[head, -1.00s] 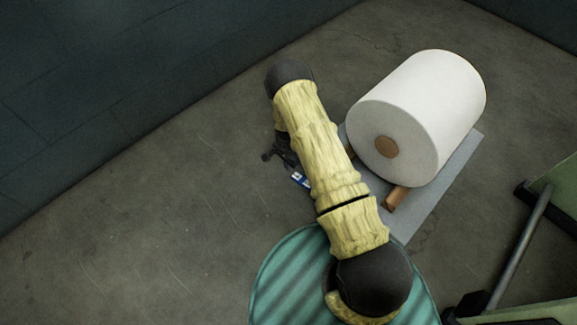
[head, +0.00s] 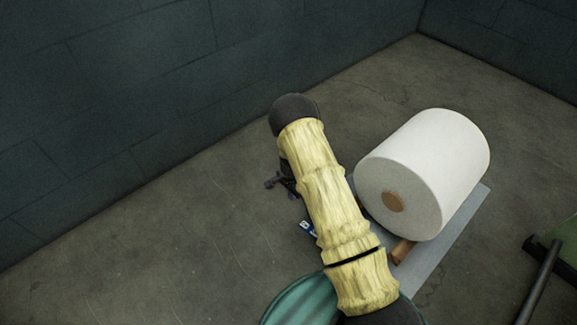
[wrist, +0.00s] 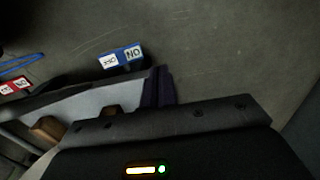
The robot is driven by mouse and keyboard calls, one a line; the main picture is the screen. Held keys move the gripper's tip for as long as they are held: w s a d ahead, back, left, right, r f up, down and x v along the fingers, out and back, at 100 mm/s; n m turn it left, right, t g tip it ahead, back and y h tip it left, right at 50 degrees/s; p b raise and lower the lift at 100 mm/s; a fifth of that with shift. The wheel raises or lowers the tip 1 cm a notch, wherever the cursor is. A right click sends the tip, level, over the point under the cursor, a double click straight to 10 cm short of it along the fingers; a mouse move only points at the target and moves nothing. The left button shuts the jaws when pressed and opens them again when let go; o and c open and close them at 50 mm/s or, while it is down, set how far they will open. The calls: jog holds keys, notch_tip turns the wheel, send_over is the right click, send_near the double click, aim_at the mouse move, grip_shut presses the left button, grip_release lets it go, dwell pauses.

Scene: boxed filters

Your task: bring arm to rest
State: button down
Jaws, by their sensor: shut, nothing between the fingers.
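My arm, covered in pale yellow bark-like sleeves with dark joints, reaches away from me across the middle of the head view. My gripper (head: 281,182) is a small dark shape left of the arm, partly hidden behind it. In the wrist view the two dark fingers (wrist: 160,86) are together, with nothing between them. A blue and white box marked "NO" (wrist: 122,58) is on the floor beyond the fingertips, apart from them. It shows in the head view (head: 308,228) beside the arm, partly covered.
A large white roll (head: 425,175) rests on wooden chocks on a grey sheet (head: 445,246), right of my arm. A red and white label (wrist: 15,87) shows at the wrist view's left edge. Dark walls (head: 110,110) stand behind. Floor at left is clear.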

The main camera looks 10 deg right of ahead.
jog(key=s+d+r+n+t+p, duration=0.1)
jog(key=s+d+r+n, duration=0.15)
jog(key=r, duration=0.85)
jog(key=s+d+r+n, duration=0.1)
jog(key=s+r+n, duration=0.15)
jog(key=r, duration=0.85)
jog(key=s+d+r+n+t+p, duration=0.1)
jog(key=s+d+r+n, duration=0.15)
jog(key=s+r, duration=0.55)
jog(key=s+d+r+n+t+p, duration=0.1)
jog(key=s+r+n, duration=0.2)
jog(key=s+r, duration=0.5)
jog(key=w+p+v, duration=0.2)
jog(key=p+v, duration=1)
jog(key=w+r+p+v, duration=0.1)
jog(key=w+p+v, duration=0.2)
jog(key=p+v, duration=0.8)
jog(key=w+r+p+v, duration=0.1)
jog(key=w+p+v, duration=0.1)
jog(key=p+v, duration=1)
jog(key=shift+w+d+r+p, duration=0.15)
jog(key=shift+w+r+p, duration=0.2)
jog(key=shift+p, duration=0.9)
